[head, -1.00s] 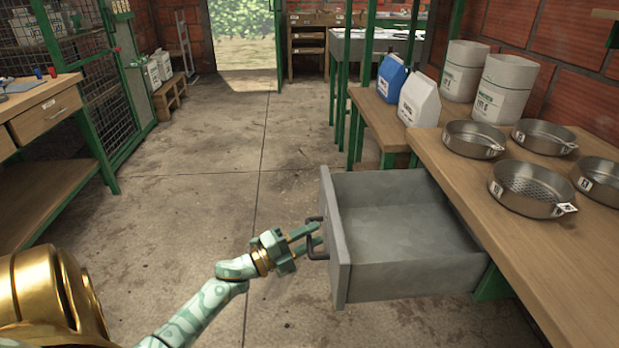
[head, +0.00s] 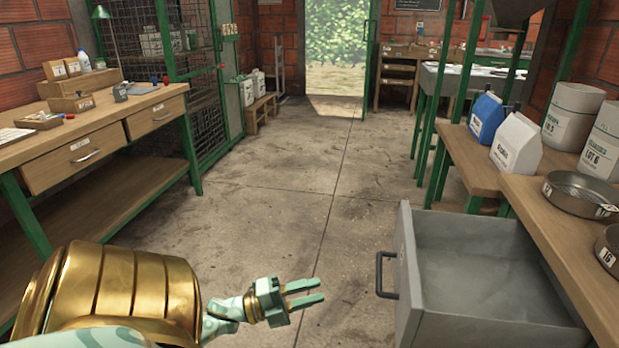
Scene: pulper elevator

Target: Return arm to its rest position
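My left gripper (head: 304,292) is in the lower middle of the head view, over the concrete floor. Its two fingers point right and are apart, with nothing between them. An open grey drawer (head: 480,246) sticks out from the right workbench and looks empty in the part I see. Its dark handle (head: 386,275) is to the right of my fingertips, with a clear gap between them. My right gripper is not in view.
The right workbench (head: 560,207) carries metal sieves (head: 580,192) and several bags. A left workbench (head: 95,130) with drawers and small items stands beside a green mesh cage (head: 190,90). The floor (head: 300,180) between is clear up to the doorway.

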